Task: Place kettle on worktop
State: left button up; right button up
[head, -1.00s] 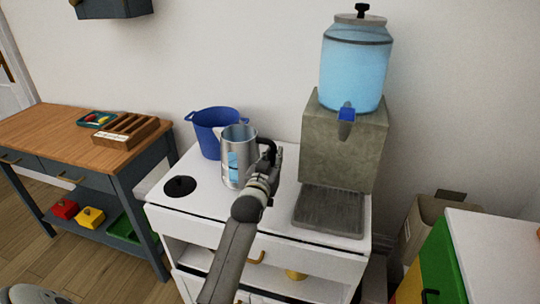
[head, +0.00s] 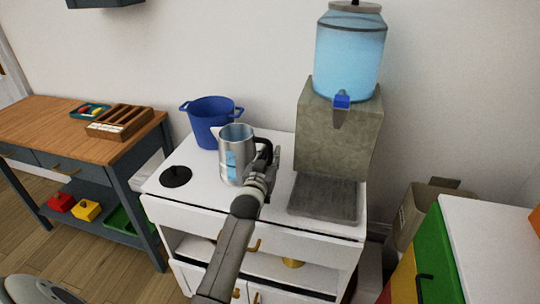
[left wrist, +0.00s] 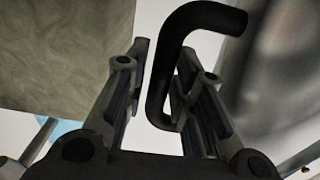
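The kettle (head: 233,160), a silver jug with a blue water window and a black handle, appears to stand upright on the white worktop (head: 205,205). Its spout points left. My left gripper (head: 268,163) is at the handle on the kettle's right side. In the left wrist view the black handle (left wrist: 160,85) passes between the two fingers of my left gripper (left wrist: 160,70), close to the right finger. A gap shows between the handle and the left finger, so the gripper is open around it. My right gripper is in neither view.
A blue pot (head: 208,122) stands behind the kettle. A black round plate (head: 175,177) lies to its left. A stone block (head: 338,130) with a water dispenser (head: 349,55) and a grey drip tray (head: 325,198) is on the right. A wooden table (head: 60,125) stands at left.

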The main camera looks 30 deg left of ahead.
pick_arm(q)
jog(key=shift+o, duration=0.5)
jog(key=shift+r, duration=0.1)
jog(key=v, duration=1.2)
jog(key=shift+d, duration=0.1)
